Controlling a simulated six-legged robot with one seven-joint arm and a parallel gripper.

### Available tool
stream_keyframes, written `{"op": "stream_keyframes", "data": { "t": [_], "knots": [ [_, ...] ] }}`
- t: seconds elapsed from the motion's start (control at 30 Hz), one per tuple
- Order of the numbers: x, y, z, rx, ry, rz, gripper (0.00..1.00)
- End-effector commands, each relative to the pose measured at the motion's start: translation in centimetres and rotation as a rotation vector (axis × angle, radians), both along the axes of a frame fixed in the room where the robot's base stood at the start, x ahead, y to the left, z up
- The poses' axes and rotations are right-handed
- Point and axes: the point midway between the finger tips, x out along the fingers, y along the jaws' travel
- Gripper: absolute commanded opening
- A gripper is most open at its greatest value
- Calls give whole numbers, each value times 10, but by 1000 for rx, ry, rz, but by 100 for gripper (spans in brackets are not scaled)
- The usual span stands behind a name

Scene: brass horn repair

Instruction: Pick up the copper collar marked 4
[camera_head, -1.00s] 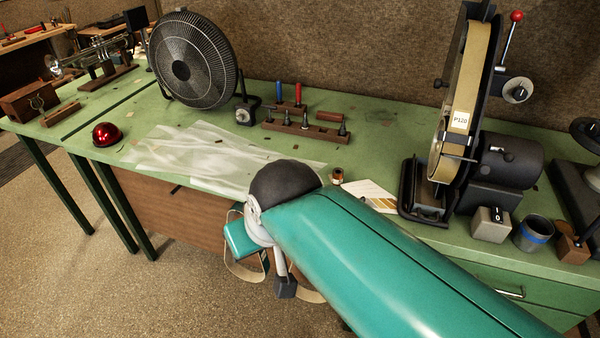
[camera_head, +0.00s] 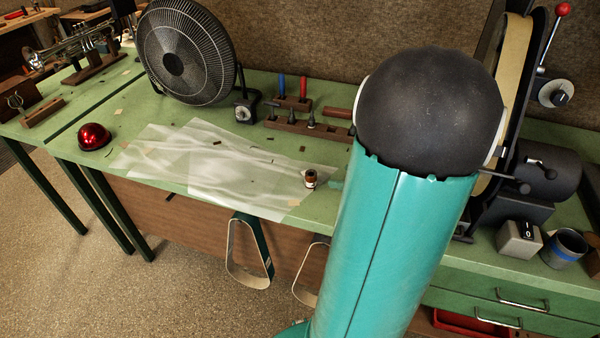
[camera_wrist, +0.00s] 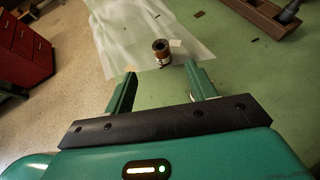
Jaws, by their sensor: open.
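A small copper-brown collar (camera_head: 310,180) with a dark top stands upright at the right end of the clear plastic sheet on the green bench. It also shows in the wrist view (camera_wrist: 162,56), just beyond the fingertips. I cannot read a number on it. My gripper (camera_wrist: 161,72) is open and empty, with one teal finger on each side of the picture's middle. The collar lies ahead of the gap between the fingers, apart from both. In the head view my raised arm covers most of the gripper.
The plastic sheet (camera_head: 185,160) lies wrinkled on the bench. A tool rack (camera_head: 300,125), a black fan (camera_head: 188,55) and a red dome (camera_head: 94,136) stand around it. A belt sander (camera_head: 545,165), grey block (camera_head: 519,240) and mug (camera_head: 564,248) stand at right.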

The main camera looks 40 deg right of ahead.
Motion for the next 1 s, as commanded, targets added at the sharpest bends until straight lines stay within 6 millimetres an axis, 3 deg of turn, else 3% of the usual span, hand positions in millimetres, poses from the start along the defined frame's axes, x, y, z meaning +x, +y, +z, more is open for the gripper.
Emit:
{"op": "stream_keyframes", "data": {
  "t": [0.13,0.4,1.0],
  "knots": [
    [10,-1,-9,9,-1,-15,56],
    [55,4,-34,7,0,-11,56],
    [120,10,-63,4,-1,-7,56]
  ]
}}
